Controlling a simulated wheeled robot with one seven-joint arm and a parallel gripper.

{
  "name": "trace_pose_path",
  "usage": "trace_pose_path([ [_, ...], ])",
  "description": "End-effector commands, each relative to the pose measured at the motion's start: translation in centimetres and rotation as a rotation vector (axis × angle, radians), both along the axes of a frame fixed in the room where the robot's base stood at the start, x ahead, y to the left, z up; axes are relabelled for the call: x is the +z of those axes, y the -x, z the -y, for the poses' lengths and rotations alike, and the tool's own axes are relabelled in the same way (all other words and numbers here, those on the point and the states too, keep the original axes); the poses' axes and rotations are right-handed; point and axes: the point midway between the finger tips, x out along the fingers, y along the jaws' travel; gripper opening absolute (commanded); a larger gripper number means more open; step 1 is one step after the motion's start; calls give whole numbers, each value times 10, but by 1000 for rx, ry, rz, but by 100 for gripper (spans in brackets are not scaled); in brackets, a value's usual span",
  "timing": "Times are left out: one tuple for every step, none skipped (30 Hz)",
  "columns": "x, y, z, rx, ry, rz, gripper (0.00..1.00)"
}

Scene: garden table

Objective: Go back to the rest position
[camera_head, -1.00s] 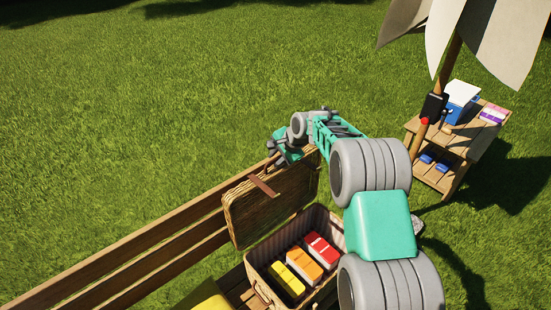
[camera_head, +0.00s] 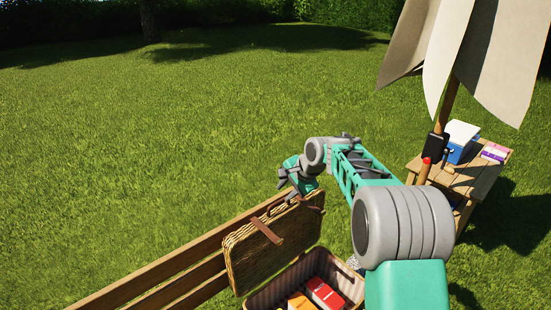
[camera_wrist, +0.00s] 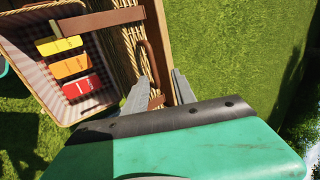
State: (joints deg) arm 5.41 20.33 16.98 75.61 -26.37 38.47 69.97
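My gripper (camera_head: 284,176) hangs just above the top edge of the raised lid of the wicker basket. In the wrist view its two fingers (camera_wrist: 160,95) are spread apart with nothing held between them. The lid's brown handle (camera_wrist: 153,66) shows beyond the fingers. The lid (camera_head: 262,252) stands open and upright. I cannot tell from the head view whether the gripper touches it.
The open basket (camera_wrist: 22,98) holds yellow (camera_wrist: 59,46), orange (camera_wrist: 70,66) and red (camera_wrist: 81,87) packs. A wooden bench back (camera_head: 160,285) runs behind it. A side table (camera_head: 478,182) with a blue-white cooler (camera_head: 461,140) and a folded parasol (camera_head: 497,50) stand right. Open lawn lies left.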

Motion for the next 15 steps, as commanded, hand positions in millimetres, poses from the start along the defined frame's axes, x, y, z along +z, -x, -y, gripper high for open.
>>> trace_pose_path([
  [0,0,0,26,13,10,32],
  [0,0,0,57,30,20,32],
  [-1,1,0,115,60,37,32],
  [-2,3,1,172,91,49,32],
  [-3,4,3,233,129,63,32],
  [-7,7,8,319,187,74,32],
  [-21,16,14,385,229,59,32],
  [-41,32,19,455,265,25,32],
  [-63,53,26,529,297,-19,32],
  [-78,68,30,577,314,-52,32],
  [-91,85,34,622,328,-86,32],
  [-104,110,40,683,345,-130,32],
  [-110,130,44,728,359,-158,32],
  [-113,151,49,770,372,-186,32],
  [-113,180,55,822,389,-218,32],
])
